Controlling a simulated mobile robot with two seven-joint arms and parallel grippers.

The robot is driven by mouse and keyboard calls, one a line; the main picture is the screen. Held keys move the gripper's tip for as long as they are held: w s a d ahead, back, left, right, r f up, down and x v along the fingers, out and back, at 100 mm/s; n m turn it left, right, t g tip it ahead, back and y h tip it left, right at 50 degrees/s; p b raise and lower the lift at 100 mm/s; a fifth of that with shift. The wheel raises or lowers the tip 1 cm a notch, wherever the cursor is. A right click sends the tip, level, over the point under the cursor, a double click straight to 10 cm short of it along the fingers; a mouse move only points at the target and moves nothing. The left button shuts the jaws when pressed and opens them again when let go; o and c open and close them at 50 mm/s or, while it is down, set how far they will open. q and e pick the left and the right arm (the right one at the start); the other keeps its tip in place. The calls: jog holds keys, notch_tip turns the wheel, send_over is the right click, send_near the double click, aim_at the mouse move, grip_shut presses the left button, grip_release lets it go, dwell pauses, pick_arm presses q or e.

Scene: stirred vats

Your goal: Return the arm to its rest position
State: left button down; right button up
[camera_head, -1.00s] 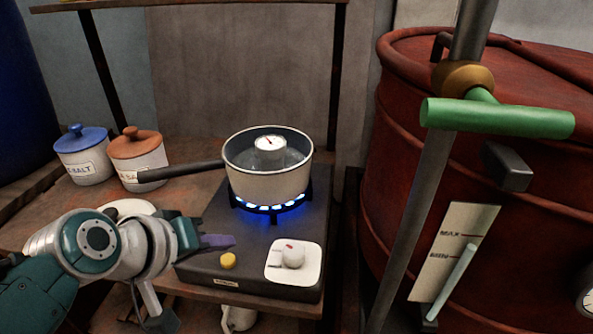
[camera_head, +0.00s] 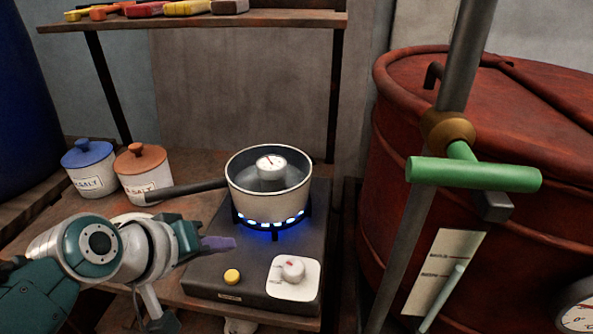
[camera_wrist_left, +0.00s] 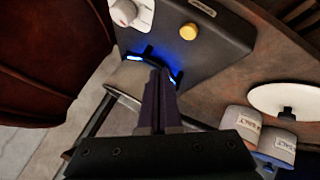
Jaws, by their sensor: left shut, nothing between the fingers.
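My left gripper (camera_head: 218,244) reaches in from the left of the head view, in front of the burner, with its purple fingers together and nothing between them. In the left wrist view the shut fingers (camera_wrist_left: 158,98) point toward the lit burner. My right gripper is in neither view. The white saucepan (camera_head: 268,205) stands on the burner (camera_head: 262,255) over blue flames, with a round dial gauge (camera_head: 270,166) inside it. My gripper is to the left of and in front of the pan, apart from it in the picture.
A white knob (camera_head: 292,270) and a yellow button (camera_head: 232,277) are on the burner's front. A blue-lidded jar (camera_head: 90,177) and an orange-lidded jar (camera_head: 147,182) stand behind my arm. A red vat (camera_head: 393,150) with a green handle (camera_head: 470,174) is at right. A shelf (camera_head: 250,20) hangs above.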

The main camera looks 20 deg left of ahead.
pick_arm(q)
jog(key=s+d+r+m+g+p, duration=0.3)
jog(key=s+r+m+p, duration=0.25)
jog(key=s+r, duration=0.45)
jog(key=s+d+r+m+g+p, duration=0.3)
jog(key=s+r+m+p, duration=0.25)
jog(key=s+r, duration=0.45)
notch_tip(320, 180, up, 37)
jog(key=n+p, duration=0.1)
jog(key=p, duration=3.6)
jog(key=shift+w+f+y+p, duration=0.15)
jog(key=shift+f+y+p, duration=0.05)
jog(key=shift+y+p, duration=0.15)
jog(key=shift+a, duration=0.1)
